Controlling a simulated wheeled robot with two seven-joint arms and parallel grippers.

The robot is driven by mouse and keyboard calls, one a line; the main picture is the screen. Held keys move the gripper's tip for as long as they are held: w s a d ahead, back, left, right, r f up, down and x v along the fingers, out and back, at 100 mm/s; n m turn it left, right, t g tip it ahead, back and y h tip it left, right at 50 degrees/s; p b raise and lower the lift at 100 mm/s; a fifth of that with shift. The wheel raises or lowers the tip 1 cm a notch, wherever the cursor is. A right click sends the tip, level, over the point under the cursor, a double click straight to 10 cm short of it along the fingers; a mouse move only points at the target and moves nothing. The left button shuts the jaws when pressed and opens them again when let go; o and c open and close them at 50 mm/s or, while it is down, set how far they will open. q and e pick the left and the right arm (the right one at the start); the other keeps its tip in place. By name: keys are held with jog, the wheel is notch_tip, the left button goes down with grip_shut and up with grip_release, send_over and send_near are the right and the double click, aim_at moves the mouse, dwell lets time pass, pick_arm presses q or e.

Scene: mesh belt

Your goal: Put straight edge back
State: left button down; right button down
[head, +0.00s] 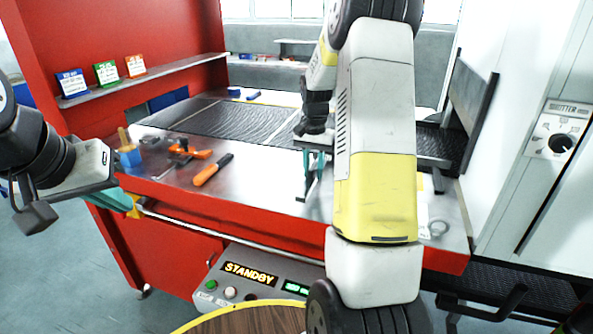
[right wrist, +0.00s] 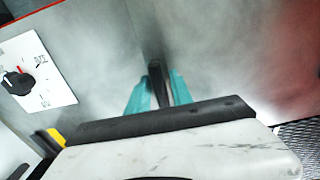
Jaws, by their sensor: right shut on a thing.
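My right gripper (head: 314,172) reaches down over the steel bench top in the head view, its teal fingers close together. In the right wrist view, the teal fingers (right wrist: 157,92) are shut on a narrow dark bar (right wrist: 156,78), which looks like the straight edge. Only a short part of it shows; the rest is hidden by the fingers and wrist. My left gripper (head: 122,203) is at the bench's front left, low beside the red front edge. Its teal fingers are seen edge-on, and their opening is unclear.
A steel bench (head: 262,190) carries an orange-handled tool (head: 212,170), an orange clamp (head: 192,153) and a blue cup (head: 130,157). Behind lies a dark mesh belt (head: 235,121). A shelf (head: 160,74) holds cards at left. A standby panel (head: 250,283) sits below. Bench space around the right gripper is clear.

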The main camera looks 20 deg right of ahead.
aim_at(313, 178)
jog(key=shift+f, duration=1.4)
jog(key=shift+f, duration=0.2)
jog(key=c, duration=1.1)
grip_release()
